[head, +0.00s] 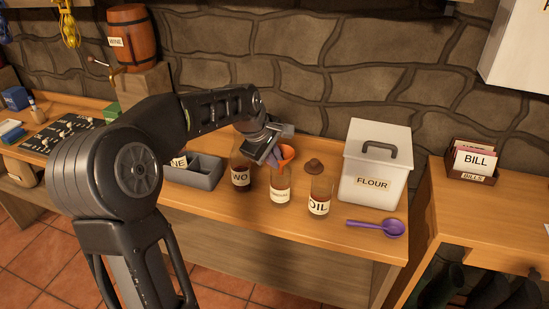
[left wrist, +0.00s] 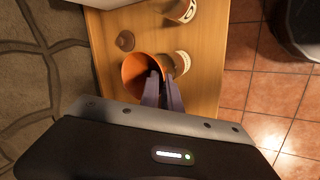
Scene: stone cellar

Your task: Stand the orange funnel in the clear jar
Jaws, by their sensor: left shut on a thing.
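The orange funnel (head: 287,153) is above the middle labelled jar (head: 280,192), which looks clear. My left gripper (head: 272,158) is shut on the funnel at its side. In the left wrist view the funnel (left wrist: 138,74) shows its wide mouth, with the gripper's fingers (left wrist: 162,92) at its rim. The middle jar (left wrist: 181,62) shows just beside the funnel there. The funnel's spout is hidden, so I cannot tell whether it is inside the jar's neck. My right gripper is not in view.
A brown stopper (head: 314,166) lies behind. A white FLOUR bin (head: 375,165), purple scoop (head: 385,227) and grey divided tray (head: 196,172) are also on the bench.

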